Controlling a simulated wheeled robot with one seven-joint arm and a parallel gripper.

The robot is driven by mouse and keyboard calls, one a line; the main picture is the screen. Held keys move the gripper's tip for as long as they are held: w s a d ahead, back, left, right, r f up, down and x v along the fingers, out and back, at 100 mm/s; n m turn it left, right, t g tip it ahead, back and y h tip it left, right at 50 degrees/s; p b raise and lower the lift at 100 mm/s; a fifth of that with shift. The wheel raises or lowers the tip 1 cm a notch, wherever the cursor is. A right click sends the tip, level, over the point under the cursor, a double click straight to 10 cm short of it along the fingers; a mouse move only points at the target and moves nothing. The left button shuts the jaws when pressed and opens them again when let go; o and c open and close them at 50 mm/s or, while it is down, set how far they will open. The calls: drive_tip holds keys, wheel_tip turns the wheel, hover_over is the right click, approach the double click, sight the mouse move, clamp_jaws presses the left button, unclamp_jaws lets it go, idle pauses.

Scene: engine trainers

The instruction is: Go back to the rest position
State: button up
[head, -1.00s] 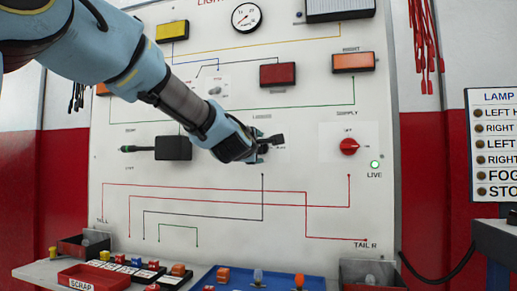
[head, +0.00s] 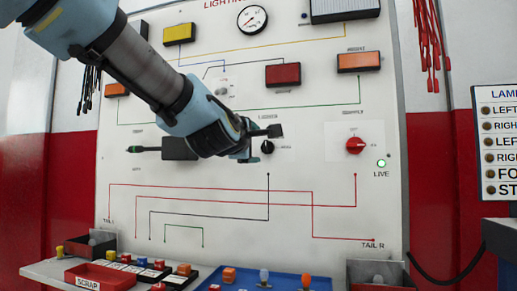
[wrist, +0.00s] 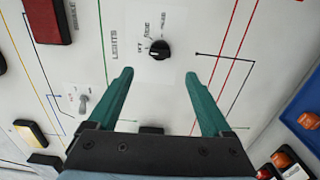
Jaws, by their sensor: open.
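My gripper (head: 262,142) is in front of the white trainer board (head: 330,195), in the middle of the head view. In the wrist view its two teal fingers (wrist: 156,90) are spread wide with nothing between them. A black rotary knob (wrist: 159,49) labelled for lights lies beyond the fingertips, apart from them. The knob also shows in the head view (head: 267,147), just right of the gripper. My blue and grey arm reaches in from the upper left and covers part of the board.
The board carries a red knob (head: 355,146), a green LIVE lamp (head: 381,163), a gauge (head: 252,19) and coloured blocks. Below are a red scrap tray (head: 122,276), a blue tray (head: 326,284) with small parts and dark bins. A lamp sign (head: 497,140) stands at the right.

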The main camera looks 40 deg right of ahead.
drive_tip(key=shift+s+a, duration=0.15)
drive_tip(key=shift+a, duration=0.15)
idle(0.4)
drive_tip(key=w+a+f+m+g+y, duration=0.15)
drive_tip(key=w+a+f+y, duration=0.45)
drive_tip(key=a+f, duration=0.65)
drive_tip(key=w+a+f+m+y, duration=0.3)
drive_tip(key=w+a+f, duration=0.7)
drive_tip(key=f, duration=0.4)
drive_tip(key=s+a+f+m+g+y, duration=0.15)
drive_tip(key=s+a+f, duration=0.3)
drive_tip(key=a, duration=0.45)
drive_tip(key=s+a+f+m+g+y, duration=0.1)
drive_tip(key=s+a+f+g+y, duration=0.15)
drive_tip(key=a+f, duration=0.5)
drive_tip(key=s+a+f+m+g+y, duration=0.1)
drive_tip(key=s+a+f+g+y, duration=0.3)
drive_tip(key=a, duration=0.6)
wheel_tip(320, 180, up, 24)
drive_tip(key=s+t+h+p, duration=0.1)
drive_tip(key=h+p, duration=0.1)
drive_tip(key=p, duration=2.1)
drive_tip(key=shift+s+a+r+p, duration=0.15)
drive_tip(key=shift+a+p, duration=0.1)
drive_tip(key=shift+p, duration=0.1)
